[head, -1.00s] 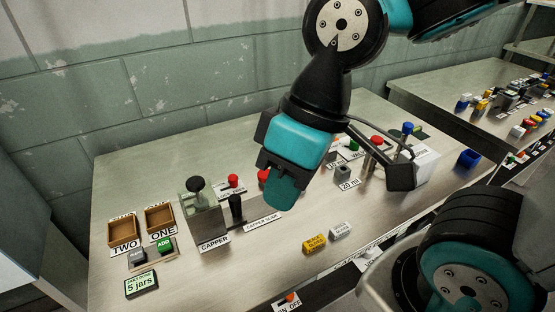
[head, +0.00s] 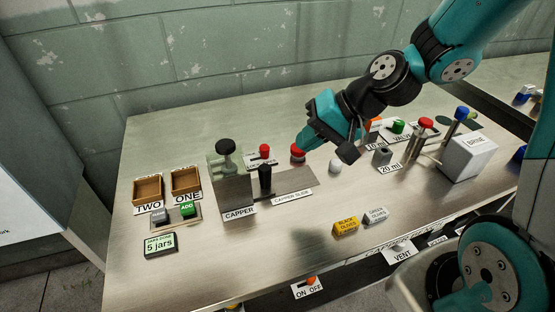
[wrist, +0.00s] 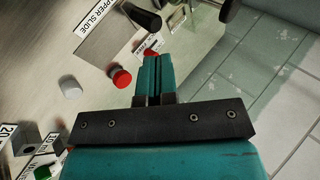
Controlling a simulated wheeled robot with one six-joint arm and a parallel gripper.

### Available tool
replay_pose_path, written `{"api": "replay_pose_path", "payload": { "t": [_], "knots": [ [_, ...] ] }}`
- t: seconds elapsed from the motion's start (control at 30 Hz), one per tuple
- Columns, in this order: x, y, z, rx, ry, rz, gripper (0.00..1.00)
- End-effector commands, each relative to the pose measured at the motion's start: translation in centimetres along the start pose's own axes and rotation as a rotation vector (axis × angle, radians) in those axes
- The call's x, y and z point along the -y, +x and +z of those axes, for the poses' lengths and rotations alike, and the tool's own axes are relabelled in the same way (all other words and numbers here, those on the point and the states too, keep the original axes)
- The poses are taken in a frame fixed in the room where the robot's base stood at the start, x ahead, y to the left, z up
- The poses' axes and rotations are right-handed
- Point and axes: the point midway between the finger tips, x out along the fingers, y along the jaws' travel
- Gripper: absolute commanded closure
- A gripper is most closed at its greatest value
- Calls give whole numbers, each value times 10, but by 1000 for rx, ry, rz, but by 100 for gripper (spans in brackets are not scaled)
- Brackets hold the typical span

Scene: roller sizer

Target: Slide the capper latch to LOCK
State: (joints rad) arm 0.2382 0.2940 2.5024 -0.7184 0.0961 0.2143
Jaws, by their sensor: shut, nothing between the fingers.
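The capper (head: 237,190) stands on the metal bench, with a black knob (head: 225,146) on top. A black upright handle (head: 265,175) stands beside it at the left end of the dark strip labelled CAPPER SLIDE (head: 293,197). In the wrist view a black handle (wrist: 143,18) shows at the top. My gripper (head: 304,138) is shut and empty, up and right of the handle, apart from it and near a red button (head: 298,152). Its closed fingers also show in the wrist view (wrist: 154,66).
A white knob (head: 335,166) and grey block (head: 382,155) are to the right. Wooden bins (head: 148,190), a green ADD button (head: 188,208) and a jar display (head: 160,244) are left. The front middle bench is mostly clear.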

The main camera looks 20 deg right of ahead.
Motion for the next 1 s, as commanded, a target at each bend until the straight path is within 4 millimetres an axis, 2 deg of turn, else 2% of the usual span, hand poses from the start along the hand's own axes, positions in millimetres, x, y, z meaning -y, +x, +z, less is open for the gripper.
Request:
{"api": "replay_pose_path", "payload": {
  "t": [0.03,0.1,0.2,0.3,0.73,0.87,1.0],
  "knots": [
    [-28,13,-15,-51,113,-24,100],
    [-52,19,-32,-120,230,-55,100],
    [-76,24,-48,-189,345,-86,100],
    [-87,25,-55,-225,399,-102,100],
    [-87,28,-57,-230,406,-104,100],
    [-86,44,-60,-227,404,-103,100],
    [-85,71,-66,-224,403,-102,100]
  ]
}}
